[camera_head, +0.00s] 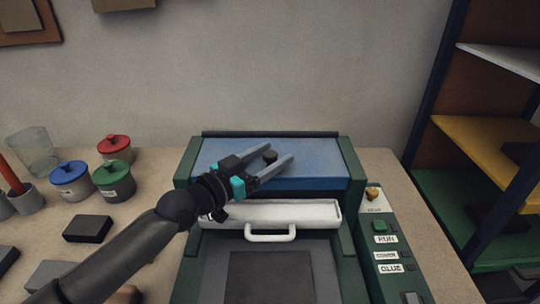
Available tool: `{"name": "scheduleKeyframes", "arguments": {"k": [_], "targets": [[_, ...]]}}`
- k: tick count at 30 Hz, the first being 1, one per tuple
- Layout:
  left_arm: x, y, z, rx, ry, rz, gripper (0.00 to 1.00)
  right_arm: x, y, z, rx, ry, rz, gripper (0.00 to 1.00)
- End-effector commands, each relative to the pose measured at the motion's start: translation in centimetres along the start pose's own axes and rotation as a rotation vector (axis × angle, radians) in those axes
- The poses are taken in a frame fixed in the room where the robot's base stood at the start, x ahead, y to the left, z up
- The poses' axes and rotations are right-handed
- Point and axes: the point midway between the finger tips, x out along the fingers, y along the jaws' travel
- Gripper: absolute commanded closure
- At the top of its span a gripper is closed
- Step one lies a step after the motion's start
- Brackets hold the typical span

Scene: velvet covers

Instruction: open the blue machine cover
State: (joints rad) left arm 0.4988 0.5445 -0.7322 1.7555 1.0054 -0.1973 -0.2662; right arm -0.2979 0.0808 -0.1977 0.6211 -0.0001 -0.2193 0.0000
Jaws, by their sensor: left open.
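The blue machine cover (318,178) lies flat across the back of the green machine (352,225). I cannot tell whether the fingers touch the knob. My left arm comes in from the lower left and crosses the machine's left side. My right gripper is not in the view.
A white drawer with a handle (270,238) sits in front of the cover. A button panel (390,255) is at the machine's right. Lidded pots (71,182) and dark blocks (88,229) stand at left. A shelf unit (485,140) stands at right.

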Motion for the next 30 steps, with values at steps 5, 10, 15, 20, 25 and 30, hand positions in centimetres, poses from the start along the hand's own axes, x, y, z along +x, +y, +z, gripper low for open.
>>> {"name": "scheduleKeyframes", "arguments": {"k": [5, 10, 15, 20, 25, 30], "targets": [[-0.03, -0.01, 0.0, 0.0, 0.0, 0.0, 0.48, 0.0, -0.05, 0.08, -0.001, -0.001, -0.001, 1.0], [-0.04, -0.02, 0.0, 0.0, 0.0, 0.0, 0.67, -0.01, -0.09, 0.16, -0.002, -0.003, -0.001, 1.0], [-0.04, -0.02, 0.01, 0.0, 0.0, 0.0, 0.86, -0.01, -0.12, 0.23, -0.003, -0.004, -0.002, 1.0], [-0.05, -0.02, 0.01, 0.0, 0.0, 0.0, 1.0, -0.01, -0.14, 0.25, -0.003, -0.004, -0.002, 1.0], [-0.05, -0.02, 0.02, 0.0, 0.0, 0.0, 1.0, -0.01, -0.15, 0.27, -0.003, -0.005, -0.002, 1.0], [-0.05, -0.02, 0.02, 0.0, 0.0, 0.0, 1.0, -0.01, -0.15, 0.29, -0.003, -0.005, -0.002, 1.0]]}}
